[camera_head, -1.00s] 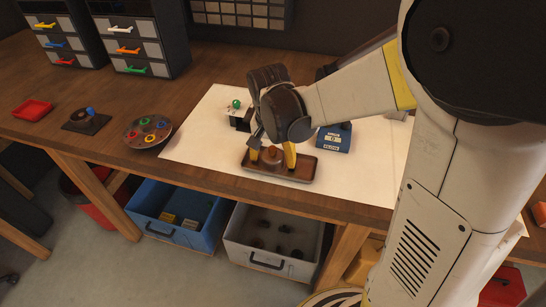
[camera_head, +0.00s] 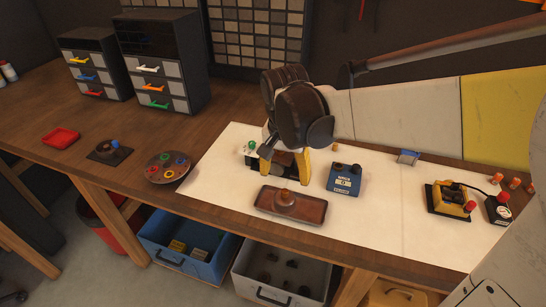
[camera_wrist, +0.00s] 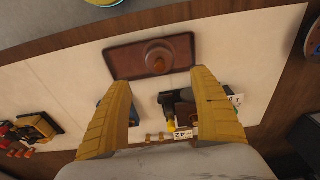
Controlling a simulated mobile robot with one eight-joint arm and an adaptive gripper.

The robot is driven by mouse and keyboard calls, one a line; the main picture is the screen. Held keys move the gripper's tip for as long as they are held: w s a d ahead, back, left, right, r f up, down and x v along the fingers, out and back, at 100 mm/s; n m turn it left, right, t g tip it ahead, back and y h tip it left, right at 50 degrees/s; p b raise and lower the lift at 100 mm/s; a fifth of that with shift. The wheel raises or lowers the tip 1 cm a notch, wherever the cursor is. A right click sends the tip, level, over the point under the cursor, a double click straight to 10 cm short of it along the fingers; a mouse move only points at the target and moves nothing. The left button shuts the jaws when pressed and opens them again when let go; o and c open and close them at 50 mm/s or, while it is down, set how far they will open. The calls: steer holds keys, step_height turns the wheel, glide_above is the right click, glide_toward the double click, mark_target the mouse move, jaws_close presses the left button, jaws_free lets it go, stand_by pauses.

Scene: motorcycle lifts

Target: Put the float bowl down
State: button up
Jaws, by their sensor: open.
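The float bowl (camera_head: 285,197), a small round brown piece with a raised knob, sits in a shallow brown tray (camera_head: 316,216) near the front edge of the white mat. The bowl also shows in the wrist view (camera_wrist: 158,57), in the right part of the tray (camera_wrist: 123,62). My gripper (camera_head: 288,178) is open and empty, behind the tray and apart from the bowl. Its two yellow fingers are spread wide in the wrist view (camera_wrist: 163,90), with the bowl beyond their tips.
A blue device (camera_head: 344,179) stands right of my gripper. A small dark stand with a green knob (camera_head: 250,147) is partly hidden behind my gripper. A dish with coloured rings (camera_head: 167,168) lies left of the white mat (camera_head: 215,170). Yellow and red devices stand at right.

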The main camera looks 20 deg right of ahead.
steer(key=s+r+n+t, duration=0.3)
steer(key=s+n+t, duration=0.3)
steer(key=s, duration=0.6)
steer(key=shift+d+r+n+y, duration=0.3)
steer(key=shift+n+y, duration=0.1)
steer(key=shift+n, duration=0.2)
